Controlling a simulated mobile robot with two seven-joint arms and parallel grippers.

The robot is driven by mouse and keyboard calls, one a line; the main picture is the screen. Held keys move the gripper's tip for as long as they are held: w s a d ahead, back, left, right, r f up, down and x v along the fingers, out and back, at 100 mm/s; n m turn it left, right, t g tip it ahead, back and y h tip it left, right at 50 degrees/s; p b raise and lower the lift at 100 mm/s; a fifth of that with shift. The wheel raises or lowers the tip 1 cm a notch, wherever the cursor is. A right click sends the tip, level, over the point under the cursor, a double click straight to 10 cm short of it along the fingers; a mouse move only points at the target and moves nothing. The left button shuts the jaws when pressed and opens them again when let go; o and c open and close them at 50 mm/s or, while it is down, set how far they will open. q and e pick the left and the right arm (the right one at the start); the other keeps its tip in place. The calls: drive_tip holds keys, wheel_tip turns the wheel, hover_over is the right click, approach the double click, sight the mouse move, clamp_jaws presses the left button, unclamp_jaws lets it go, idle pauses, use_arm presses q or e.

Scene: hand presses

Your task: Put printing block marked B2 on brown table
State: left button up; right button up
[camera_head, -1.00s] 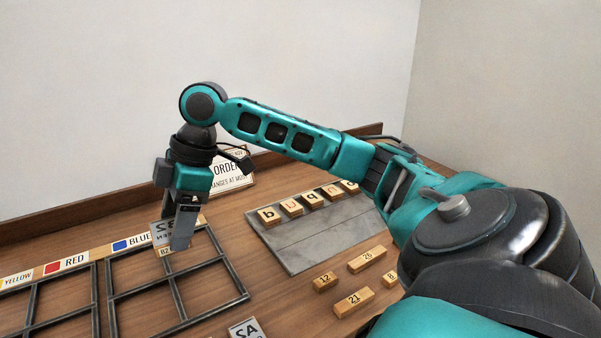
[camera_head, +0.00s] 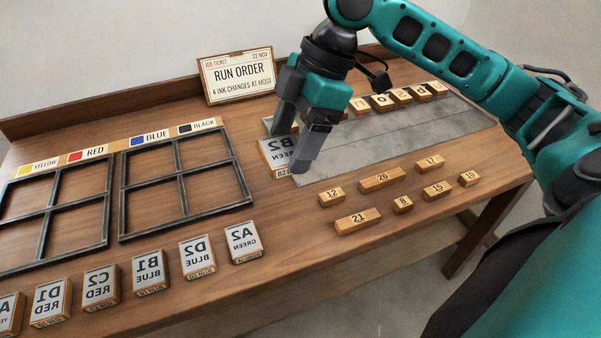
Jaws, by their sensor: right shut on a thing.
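The printing block marked B2 (camera_head: 274,153), wooden with a pale mirrored face reading B2 and GREEN, is between the fingers of my right gripper (camera_head: 290,150). The gripper points down and is shut on the block. The block is at the left end of the grey slab, right of the black frames. I cannot tell whether it touches the surface beneath. The brown table (camera_head: 290,232) runs under everything, with bare wood in front of the block. My left gripper is not in view.
Two black divided frames (camera_head: 122,196) lie at left under colour labels. Several printing blocks (camera_head: 149,272) line the front edge. The grey slab (camera_head: 400,140) carries letter blocks (camera_head: 383,102); numbered wooden pieces (camera_head: 358,220) lie before it. A run order sign (camera_head: 239,77) stands behind.

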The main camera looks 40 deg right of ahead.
wheel_tip(320, 180, down, 14)
drive_tip(key=b, duration=0.3)
drive_tip(key=shift+r, duration=0.1)
wheel_tip(320, 180, down, 4)
drive_tip(key=shift+f+b, duration=0.25)
drive_tip(key=shift+b, duration=0.5)
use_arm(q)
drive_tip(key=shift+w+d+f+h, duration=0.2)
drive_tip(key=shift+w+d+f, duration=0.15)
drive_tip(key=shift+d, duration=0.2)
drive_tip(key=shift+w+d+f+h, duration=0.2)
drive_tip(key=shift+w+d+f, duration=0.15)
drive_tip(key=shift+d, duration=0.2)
use_arm(e)
drive_tip(key=o, duration=0.7)
drive_tip(key=shift+f, duration=0.15)
drive_tip(key=shift+c, duration=0.2)
drive_tip(key=o, duration=0.4)
use_arm(q)
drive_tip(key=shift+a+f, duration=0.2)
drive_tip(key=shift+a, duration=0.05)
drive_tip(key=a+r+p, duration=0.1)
drive_tip(key=p, duration=0.2)
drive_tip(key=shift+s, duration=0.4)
use_arm(e)
drive_tip(key=v, duration=1.2)
drive_tip(key=shift+r, duration=0.2)
